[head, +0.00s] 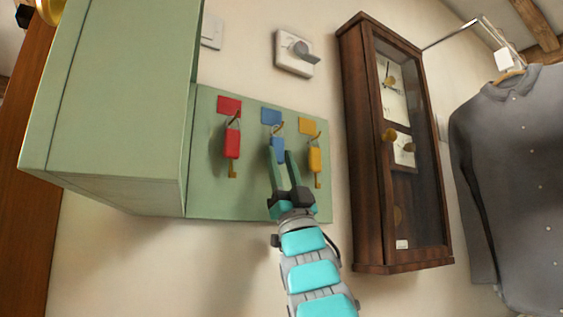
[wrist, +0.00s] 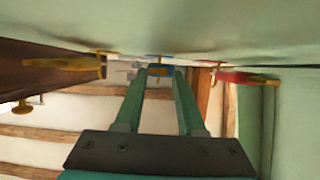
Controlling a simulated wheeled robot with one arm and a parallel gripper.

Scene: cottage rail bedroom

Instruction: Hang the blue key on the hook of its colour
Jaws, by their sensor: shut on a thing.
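The blue key (head: 278,148) is upright between the fingertips of my gripper (head: 281,158), right below the middle hook (head: 278,127) under the blue label (head: 271,116). My gripper is shut on its blue tag. Its ring shows at the hook, but I cannot tell whether it is around the hook or only in front of it. In the wrist view the blue key (wrist: 160,71) sits between the fingertips, close to the board. The fingers hide the key's lower part in the head view.
A red key (head: 232,144) hangs at the left under a red label, and a yellow key (head: 314,160) at the right under a yellow label, both close to my fingers. A green cabinet (head: 115,110) juts out left of the green board (head: 205,200). A dark wooden clock case (head: 362,150) is right.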

